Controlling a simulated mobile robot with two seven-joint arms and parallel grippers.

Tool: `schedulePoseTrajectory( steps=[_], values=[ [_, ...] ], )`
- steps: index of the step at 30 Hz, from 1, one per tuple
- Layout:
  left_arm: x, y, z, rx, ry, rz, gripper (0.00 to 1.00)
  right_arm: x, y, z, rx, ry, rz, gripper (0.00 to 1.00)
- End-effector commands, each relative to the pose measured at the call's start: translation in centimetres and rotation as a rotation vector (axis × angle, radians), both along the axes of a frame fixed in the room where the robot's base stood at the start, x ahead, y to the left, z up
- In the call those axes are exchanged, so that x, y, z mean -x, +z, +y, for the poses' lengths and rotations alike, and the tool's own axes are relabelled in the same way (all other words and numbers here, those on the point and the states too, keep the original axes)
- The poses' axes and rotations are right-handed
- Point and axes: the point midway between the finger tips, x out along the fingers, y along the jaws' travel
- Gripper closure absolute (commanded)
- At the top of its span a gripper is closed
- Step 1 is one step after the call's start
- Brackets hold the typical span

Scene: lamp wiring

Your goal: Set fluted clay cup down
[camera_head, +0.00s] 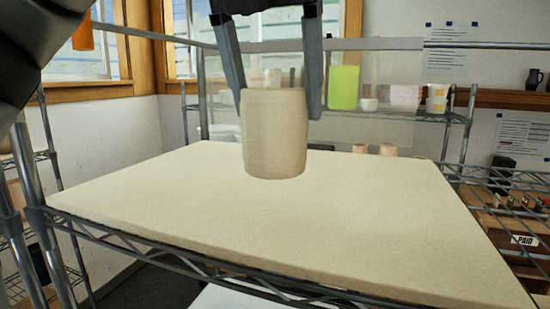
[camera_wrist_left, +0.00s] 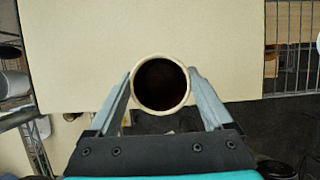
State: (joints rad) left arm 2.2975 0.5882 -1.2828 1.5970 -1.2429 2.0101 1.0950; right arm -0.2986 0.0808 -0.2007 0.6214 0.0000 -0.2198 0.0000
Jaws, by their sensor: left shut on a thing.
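The fluted clay cup (camera_head: 274,135) is beige and upright, over the pale board (camera_head: 370,220) on the wire shelf. My left gripper (camera_head: 272,95) comes down from above with one finger on each side of the cup's upper part, and it is shut on the cup. In the left wrist view the cup's round rim (camera_wrist_left: 160,57) and dark inside show between the two fingers (camera_wrist_left: 160,88). Whether the cup's base touches the board cannot be told. My right gripper is not in view.
The board around the cup is clear. Small cups (camera_head: 388,150) stand beyond its far edge. A rack behind holds a green box (camera_head: 344,87) and white cups (camera_head: 437,98). Metal shelf posts (camera_head: 30,170) rise at the left.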

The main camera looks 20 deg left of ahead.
Motion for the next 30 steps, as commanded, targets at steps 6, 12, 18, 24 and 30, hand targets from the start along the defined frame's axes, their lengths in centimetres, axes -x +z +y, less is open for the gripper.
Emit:
schedulePoseTrajectory(
  steps=[6, 12, 18, 24, 30],
  values=[
    [0.0, -2.1, 0.0, 0.001, 0.001, -0.002, 0.9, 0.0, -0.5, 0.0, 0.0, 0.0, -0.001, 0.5],
    [0.0, -4.6, 0.0, 0.001, 0.0, 0.0, 0.9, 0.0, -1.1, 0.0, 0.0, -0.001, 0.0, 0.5],
    [0.0, -5.8, 0.0, 0.002, 0.001, -0.004, 0.9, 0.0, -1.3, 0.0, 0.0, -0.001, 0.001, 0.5],
    [0.0, -5.7, 0.0, 0.002, 0.001, -0.004, 0.9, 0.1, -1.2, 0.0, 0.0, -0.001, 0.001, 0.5],
    [0.0, -6.1, 0.0, 0.0, 0.001, -0.001, 0.08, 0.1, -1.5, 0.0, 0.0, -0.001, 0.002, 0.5]
  ],
)
